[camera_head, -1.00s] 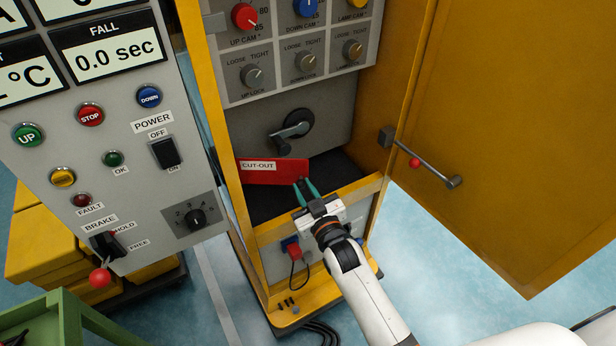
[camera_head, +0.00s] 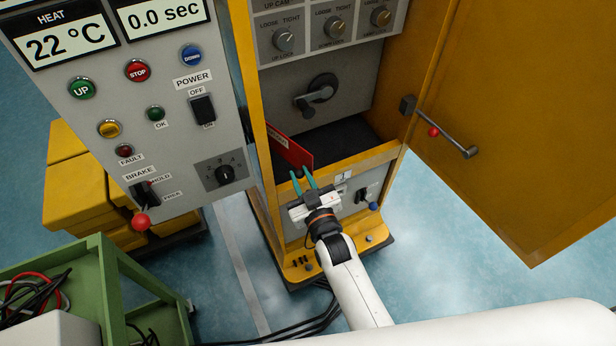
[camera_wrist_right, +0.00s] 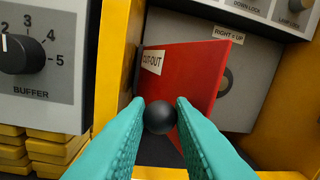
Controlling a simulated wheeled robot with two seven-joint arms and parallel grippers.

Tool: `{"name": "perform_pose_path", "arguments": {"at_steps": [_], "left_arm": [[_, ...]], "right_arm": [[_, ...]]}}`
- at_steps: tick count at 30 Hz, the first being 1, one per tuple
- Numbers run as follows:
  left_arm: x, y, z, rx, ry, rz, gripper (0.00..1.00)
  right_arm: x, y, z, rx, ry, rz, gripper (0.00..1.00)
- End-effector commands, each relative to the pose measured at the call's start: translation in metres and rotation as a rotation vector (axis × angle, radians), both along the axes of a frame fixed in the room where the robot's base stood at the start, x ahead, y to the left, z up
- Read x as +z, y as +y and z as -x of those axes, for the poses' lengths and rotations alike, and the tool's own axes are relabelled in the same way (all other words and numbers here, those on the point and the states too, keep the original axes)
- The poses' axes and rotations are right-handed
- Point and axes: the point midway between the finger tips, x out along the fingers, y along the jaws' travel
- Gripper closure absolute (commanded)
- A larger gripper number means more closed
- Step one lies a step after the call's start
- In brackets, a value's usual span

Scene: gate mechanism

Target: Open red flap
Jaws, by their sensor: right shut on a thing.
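The red flap (camera_head: 288,150) with its "CUT-OUT" label stands in the open yellow cabinet, turned at an angle with its free edge towards me. It also shows in the right wrist view (camera_wrist_right: 196,75), hinged at its left side, with the dark compartment partly behind it. A black ball knob (camera_wrist_right: 160,117) sits in front of the flap's lower part. My right gripper (camera_head: 303,172) is shut on this knob, one teal finger on each side. The knob is hidden in the head view. My left gripper is not in view.
The yellow cabinet door (camera_head: 520,120) stands open at the right, with a rod handle (camera_head: 447,138). A grey control panel (camera_head: 165,145) is close at the left. A green cart (camera_head: 100,270) stands at the lower left. A black rotary handle (camera_head: 316,93) is behind the flap.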

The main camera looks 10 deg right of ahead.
Motion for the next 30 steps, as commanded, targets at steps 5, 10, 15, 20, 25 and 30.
{"name": "perform_pose_path", "arguments": {"at_steps": [5, 10, 15, 20, 25, 30], "left_arm": [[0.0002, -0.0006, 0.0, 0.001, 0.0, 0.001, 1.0], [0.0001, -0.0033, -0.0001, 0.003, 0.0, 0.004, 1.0], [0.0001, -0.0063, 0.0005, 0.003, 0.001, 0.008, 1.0], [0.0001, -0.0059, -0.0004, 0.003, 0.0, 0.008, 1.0], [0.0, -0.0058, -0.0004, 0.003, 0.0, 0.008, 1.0], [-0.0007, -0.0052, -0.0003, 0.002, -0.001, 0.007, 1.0]], "right_arm": [[0.007, 0.0055, -0.0029, 0.007, -0.014, -0.006, 1.0], [0.0074, 0.0055, -0.0029, 0.007, -0.014, -0.006, 1.0], [0.0067, 0.0046, -0.0027, 0.006, -0.012, -0.006, 0.58], [0.0048, 0.0032, -0.0024, 0.004, -0.009, -0.004, 0.57], [0.0029, 0.002, -0.0019, 0.002, -0.005, -0.002, 0.57], [0.0, -0.0007, 0.0058, 0.001, -0.001, 0.0, 0.57]]}}
